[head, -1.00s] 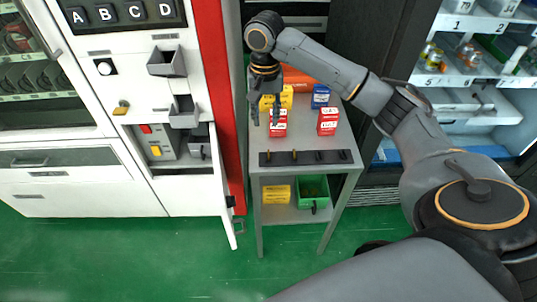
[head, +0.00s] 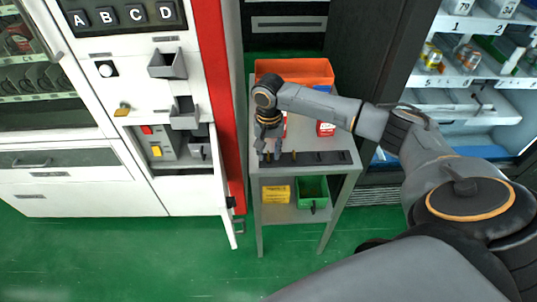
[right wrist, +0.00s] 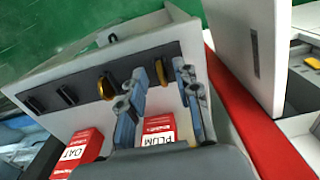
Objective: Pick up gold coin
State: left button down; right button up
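A dark strip (head: 331,157) with small round pieces runs along the front edge of the grey stand's top. In the right wrist view a gold coin (right wrist: 161,73) stands at the strip, between my fingertips. A second gold-coloured piece (right wrist: 106,87) sits to its left, outside the fingers. Darker pieces (right wrist: 67,95) are farther left. My right gripper (head: 269,157) is over the left end of the strip, pointing down. Its fingers (right wrist: 160,70) are open, with a gap around the coin; I cannot tell whether they touch it. My left gripper is not in view.
Red PLUM (right wrist: 158,128) and OAT (right wrist: 80,148) boxes stand behind the strip. An orange bin (head: 305,72) is at the stand's back. The lower shelf holds a yellow box (head: 276,194) and green bin (head: 313,188). An open white machine door (head: 224,190) is close on the left.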

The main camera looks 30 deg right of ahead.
jog(key=shift+f, duration=0.15)
grip_shut()
